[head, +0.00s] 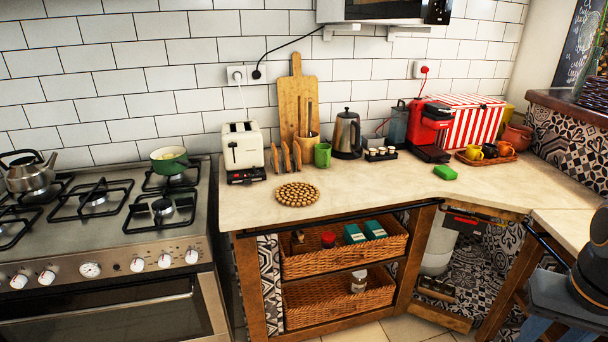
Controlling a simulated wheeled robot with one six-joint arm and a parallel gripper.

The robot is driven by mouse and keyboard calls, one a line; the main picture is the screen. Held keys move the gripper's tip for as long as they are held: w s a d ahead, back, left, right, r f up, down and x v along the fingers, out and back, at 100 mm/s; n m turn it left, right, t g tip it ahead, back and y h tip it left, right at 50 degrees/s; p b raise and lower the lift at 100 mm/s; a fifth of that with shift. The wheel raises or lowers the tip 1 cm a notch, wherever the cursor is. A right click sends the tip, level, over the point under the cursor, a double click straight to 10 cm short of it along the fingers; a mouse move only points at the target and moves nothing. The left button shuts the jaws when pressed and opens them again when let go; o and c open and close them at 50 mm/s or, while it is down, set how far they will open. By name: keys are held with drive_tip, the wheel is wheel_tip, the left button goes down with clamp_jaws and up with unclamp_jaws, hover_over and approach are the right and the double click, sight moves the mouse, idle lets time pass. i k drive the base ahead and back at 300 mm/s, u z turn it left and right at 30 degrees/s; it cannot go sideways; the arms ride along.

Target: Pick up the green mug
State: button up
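The green mug (322,155) stands upright on the pale countertop (360,193), in front of the wooden utensil holder (309,146). It is to the left of the steel kettle (347,136) and right of the toast rack (285,158). Its handle cannot be made out clearly. My gripper is not in view. Dark and blue-grey parts at the right edge seem to be mine.
A round beaded trivet (297,194) lies in front of the mug. A white toaster (243,148) stands to the left. A small rack of jars (380,154) is to the right. A green sponge (445,172) lies farther right. The counter's front middle is clear.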

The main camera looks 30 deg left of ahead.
sight(322, 151)
drive_tip(key=k, duration=0.3)
drive_tip(key=u, duration=1.05)
drive_tip(key=i, duration=2.2)
